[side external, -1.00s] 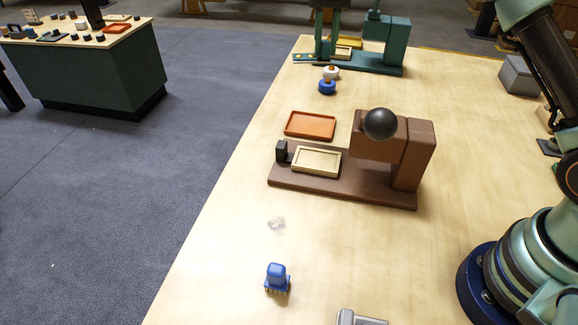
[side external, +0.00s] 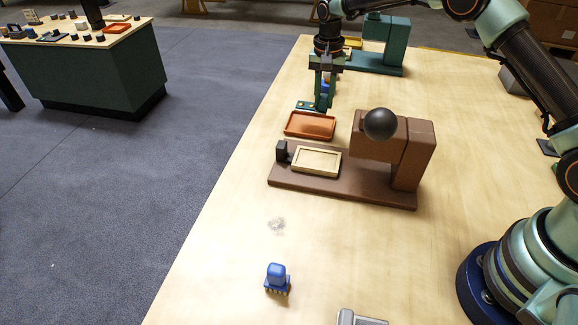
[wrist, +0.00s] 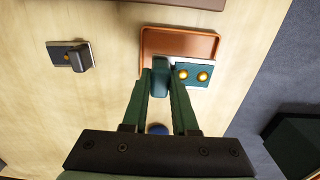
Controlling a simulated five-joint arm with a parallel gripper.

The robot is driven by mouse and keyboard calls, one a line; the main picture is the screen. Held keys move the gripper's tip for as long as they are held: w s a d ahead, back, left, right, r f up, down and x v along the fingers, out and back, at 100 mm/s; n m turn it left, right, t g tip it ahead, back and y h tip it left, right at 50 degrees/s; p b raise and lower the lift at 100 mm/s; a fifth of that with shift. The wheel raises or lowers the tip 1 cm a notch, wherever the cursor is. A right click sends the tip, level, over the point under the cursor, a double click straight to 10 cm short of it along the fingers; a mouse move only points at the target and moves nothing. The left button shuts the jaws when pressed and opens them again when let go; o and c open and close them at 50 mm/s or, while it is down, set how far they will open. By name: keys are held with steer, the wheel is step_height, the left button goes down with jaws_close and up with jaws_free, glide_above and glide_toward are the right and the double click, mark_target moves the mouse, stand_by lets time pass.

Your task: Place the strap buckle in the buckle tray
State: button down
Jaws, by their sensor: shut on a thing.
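My gripper (side external: 323,104) points down at the far edge of the orange tray (side external: 310,126), which I take to be the buckle tray. It is shut on a teal block that joins a small blue-teal plate with two gold studs, which I take to be the strap buckle (side external: 307,105). In the wrist view the buckle (wrist: 194,74) overlaps the rim of the empty-looking tray (wrist: 207,45), and the gripper (wrist: 161,82) grips its block. The height of the buckle over the tray is hard to tell.
A brown press (side external: 415,150) with a black ball and a pale wooden tray (side external: 316,161) stands just in front. A teal press (side external: 385,40) is behind. A grey plate with a dark block (wrist: 72,56) lies beside the tray. A blue stamp-like piece (side external: 277,277) stands nearer the camera.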

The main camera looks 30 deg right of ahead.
mark_target(321, 128)
steer(key=shift+f, duration=2.85)
steer(key=shift+f, duration=0.1)
steer(key=c, duration=0.7)
jaws_free()
